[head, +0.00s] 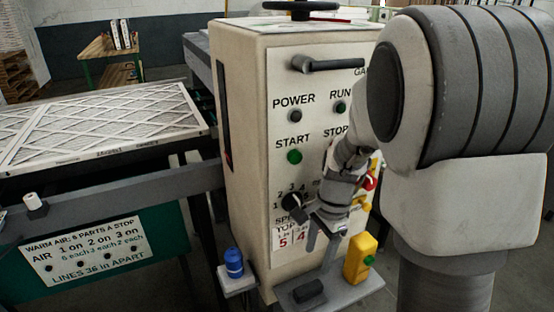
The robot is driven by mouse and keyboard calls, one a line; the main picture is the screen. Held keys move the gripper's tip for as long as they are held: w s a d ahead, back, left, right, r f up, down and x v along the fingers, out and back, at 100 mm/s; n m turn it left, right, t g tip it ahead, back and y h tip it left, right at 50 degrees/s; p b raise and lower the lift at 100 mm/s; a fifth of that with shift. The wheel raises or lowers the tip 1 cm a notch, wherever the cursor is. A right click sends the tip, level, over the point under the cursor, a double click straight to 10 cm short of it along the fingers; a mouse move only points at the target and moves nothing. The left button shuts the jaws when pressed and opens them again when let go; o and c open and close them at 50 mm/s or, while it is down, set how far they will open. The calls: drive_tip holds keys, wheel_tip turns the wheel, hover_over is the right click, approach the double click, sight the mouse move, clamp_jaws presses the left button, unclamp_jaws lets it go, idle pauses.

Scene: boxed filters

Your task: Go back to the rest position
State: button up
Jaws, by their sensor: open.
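My gripper (321,238) is in the head view, low in front of the cabinet's control panel (325,75). It points downward with its fingers apart, and I see nothing held between them. It is just right of the black speed knob (292,203) and above a small grey shelf (340,292). I cannot tell whether it touches the panel. My arm reaches in from the right, and its large links hide the panel's right side, including part of the lettering.
A blue bottle (233,262) sits on a small ledge at left. A conveyor (100,185) carries flat filters (105,118). A wooden bench (105,48) stands behind.

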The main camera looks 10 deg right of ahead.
drive_tip(key=s+a+r+n+t+h, duration=0.1)
drive_tip(key=s+r+n+t, duration=0.5)
drive_tip(key=s+r+n, duration=0.9)
wheel_tip(320, 180, up, 12)
drive_tip(key=p, duration=1.1)
drive_tip(key=shift+w+a+r+m, duration=0.2)
drive_tip(key=shift+w+m, duration=0.1)
